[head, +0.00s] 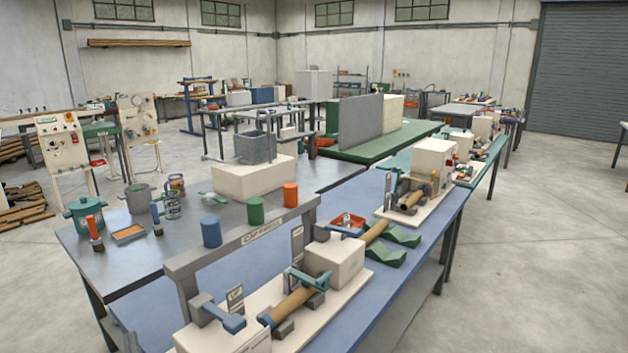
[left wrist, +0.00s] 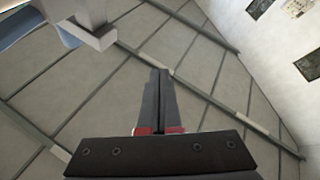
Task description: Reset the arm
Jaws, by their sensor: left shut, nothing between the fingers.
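My left gripper (left wrist: 160,72) shows in the left wrist view, its two dark fingers together and empty, red bands at their bases. I cannot make out either gripper in the head view. There a winder stands on the near blue bench, with a cream housing (head: 334,258), a brown roll (head: 293,303) and a teal arm (head: 310,281) lying across the roll's far end. A grey bracket with a blue lever (head: 222,318) stands left of the roll. A second winder (head: 433,163) stands farther along the bench.
The blue bench (head: 375,285) also holds green wedge blocks (head: 403,236) and a red tray (head: 347,221). A grey metal table (head: 130,262) beside it carries pots, cups and a brush. Open concrete floor (head: 545,265) lies to the right.

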